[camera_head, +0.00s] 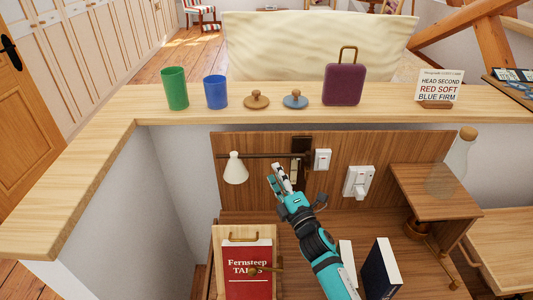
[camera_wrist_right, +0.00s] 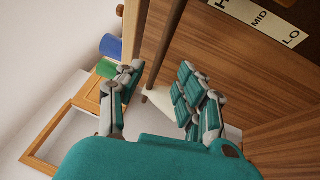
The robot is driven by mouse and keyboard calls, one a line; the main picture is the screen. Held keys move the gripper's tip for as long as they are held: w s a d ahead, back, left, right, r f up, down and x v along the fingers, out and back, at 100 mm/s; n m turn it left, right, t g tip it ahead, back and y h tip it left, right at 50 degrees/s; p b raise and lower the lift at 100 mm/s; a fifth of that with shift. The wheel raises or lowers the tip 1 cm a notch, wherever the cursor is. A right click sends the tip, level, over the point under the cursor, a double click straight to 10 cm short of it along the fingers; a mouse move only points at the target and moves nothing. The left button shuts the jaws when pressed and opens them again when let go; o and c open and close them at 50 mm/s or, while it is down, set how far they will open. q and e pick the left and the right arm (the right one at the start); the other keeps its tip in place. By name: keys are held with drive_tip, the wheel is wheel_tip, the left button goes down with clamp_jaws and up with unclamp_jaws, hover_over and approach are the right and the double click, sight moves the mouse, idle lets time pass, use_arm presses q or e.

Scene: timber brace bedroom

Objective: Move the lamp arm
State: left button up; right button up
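The lamp arm (camera_head: 262,155) is a thin dark bar running left from a dark upright plate (camera_head: 301,147) on the wooden back panel. A cream cone shade (camera_head: 235,170) hangs near its left end. My right gripper (camera_head: 277,168) is just below and in front of the bar, between shade and plate. In the right wrist view my right gripper (camera_wrist_right: 161,75) is open, and the brown lamp arm (camera_wrist_right: 164,45) passes through the view between its fingers, without clear contact. The cream shade (camera_wrist_right: 160,99) shows partly behind the right finger. My left gripper is not in view.
A white switch (camera_head: 322,159) and a wall-mounted white fitting (camera_head: 359,182) are right of the plate. A red book (camera_head: 248,275) stands below. The ledge above holds a green cup (camera_head: 174,88), blue cup (camera_head: 215,92) and purple case (camera_head: 343,85). A plate lettered "MID" and "LO" (camera_wrist_right: 258,20) is near.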

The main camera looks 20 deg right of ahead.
sight(266, 156)
drive_tip(key=x, duration=0.8)
drive_tip(key=shift+c, duration=0.2)
clamp_jaws()
